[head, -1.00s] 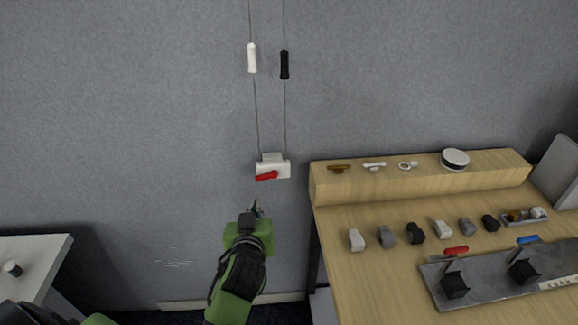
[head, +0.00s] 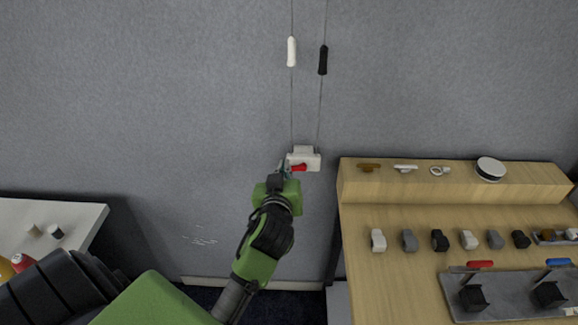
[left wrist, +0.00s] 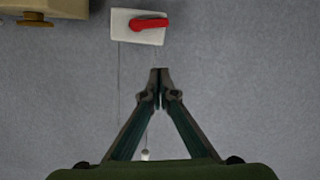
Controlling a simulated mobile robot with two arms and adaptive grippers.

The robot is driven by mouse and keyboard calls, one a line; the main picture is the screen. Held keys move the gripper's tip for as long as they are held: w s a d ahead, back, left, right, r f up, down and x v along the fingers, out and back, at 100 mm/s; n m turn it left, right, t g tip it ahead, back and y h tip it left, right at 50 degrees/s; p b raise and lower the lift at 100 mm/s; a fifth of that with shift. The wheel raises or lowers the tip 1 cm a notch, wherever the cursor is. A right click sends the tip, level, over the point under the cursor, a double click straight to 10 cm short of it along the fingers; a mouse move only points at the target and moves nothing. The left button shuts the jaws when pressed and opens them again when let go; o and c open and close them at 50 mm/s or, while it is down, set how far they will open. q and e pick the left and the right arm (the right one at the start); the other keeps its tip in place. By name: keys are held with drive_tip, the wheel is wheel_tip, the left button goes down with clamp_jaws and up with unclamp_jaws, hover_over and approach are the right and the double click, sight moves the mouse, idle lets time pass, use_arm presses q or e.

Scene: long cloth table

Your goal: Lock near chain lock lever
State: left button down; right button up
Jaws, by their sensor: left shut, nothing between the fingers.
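The chain lock is a white block (head: 312,161) on the grey wall, with two chains running up from it. Its red lever (head: 299,168) lies roughly level across the front. In the left wrist view the white block (left wrist: 120,27) is at the top, and its red lever (left wrist: 150,24) lies nearly sideways. My left gripper (head: 284,166) is just beside the block's left side in the head view. In the left wrist view the gripper's fingertips (left wrist: 160,73) are together and empty, with a gap in the picture between them and the lever. My right gripper does not show.
A white handle (head: 291,51) and a black handle (head: 323,60) hang on the chains above the lock. A wooden bench (head: 400,270) with knobs, latches and two clamps stands to the right. A white table (head: 85,215) stands at the left. The wall around the lock is bare.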

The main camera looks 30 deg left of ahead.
use_arm(q)
drive_tip(key=p, duration=0.2)
hover_over(295, 168)
drive_tip(key=s+a, duration=0.1)
drive_tip(key=s, duration=0.2)
drive_tip(key=f, duration=0.2)
drive_tip(key=shift+w+d+f, duration=0.1)
drive_tip(key=shift+d+f, duration=0.1)
drive_tip(key=shift+f, duration=0.65)
drive_tip(key=shift+d+f, duration=0.15)
drive_tip(key=shift+f, duration=0.7)
drive_tip(key=shift+a, duration=0.1)
